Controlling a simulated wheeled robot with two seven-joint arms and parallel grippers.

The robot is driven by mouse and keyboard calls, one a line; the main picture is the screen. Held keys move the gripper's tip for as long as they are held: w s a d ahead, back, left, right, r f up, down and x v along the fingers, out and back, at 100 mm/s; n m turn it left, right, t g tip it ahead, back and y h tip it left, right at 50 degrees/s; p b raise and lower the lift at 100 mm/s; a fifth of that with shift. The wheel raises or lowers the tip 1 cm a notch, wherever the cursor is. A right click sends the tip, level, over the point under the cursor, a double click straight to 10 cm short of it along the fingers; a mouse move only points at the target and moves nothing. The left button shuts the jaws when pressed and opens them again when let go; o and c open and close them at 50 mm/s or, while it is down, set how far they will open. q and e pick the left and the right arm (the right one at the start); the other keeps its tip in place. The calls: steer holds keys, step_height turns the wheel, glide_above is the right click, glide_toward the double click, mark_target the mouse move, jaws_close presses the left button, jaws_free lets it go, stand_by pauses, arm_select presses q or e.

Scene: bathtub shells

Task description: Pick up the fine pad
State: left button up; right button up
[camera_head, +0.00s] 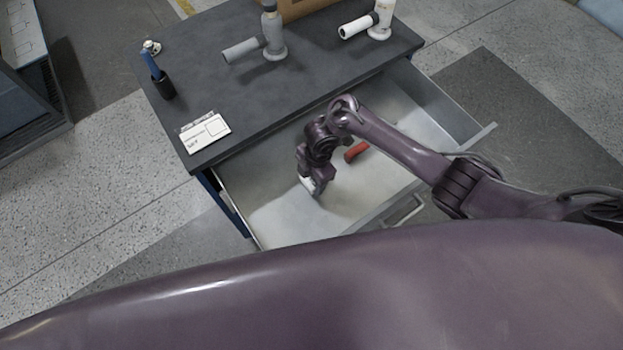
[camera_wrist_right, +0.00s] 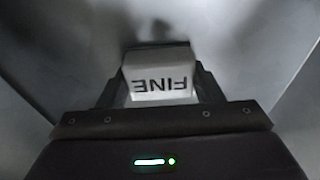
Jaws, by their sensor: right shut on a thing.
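The fine pad (camera_wrist_right: 160,80) is a white block with the word FINE on it, upside down in the right wrist view. My right gripper (camera_wrist_right: 158,88) is shut on it, with one dark finger on each side. In the head view my right gripper (camera_head: 314,187) reaches down into the open drawer (camera_head: 275,222), and a bit of the white pad (camera_head: 308,183) shows at its tip. I cannot tell whether the pad touches the drawer floor. My left gripper is not in view.
A red object (camera_head: 356,151) lies in the drawer beside my right arm. On the dark cabinet top (camera_head: 215,90) stand a grey tool (camera_head: 272,35), a white tool (camera_head: 380,20), a blue-handled item in a black cup (camera_head: 163,85) and a white card (camera_head: 205,132).

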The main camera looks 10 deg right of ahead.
steer(key=shift+r, duration=0.15)
step_height(320, 180, up, 9)
steer(key=shift+w+f+p, duration=0.1)
steer(key=shift+w+p, duration=0.05)
steer(key=shift+p, duration=0.8)
step_height(320, 180, up, 11)
steer(key=p, duration=0.7)
steer(key=o, duration=0.5)
steer(key=shift+c, duration=0.2)
steer(key=c, duration=0.4)
steer(key=shift+s+f, duration=0.1)
steer(key=shift+s, duration=0.15)
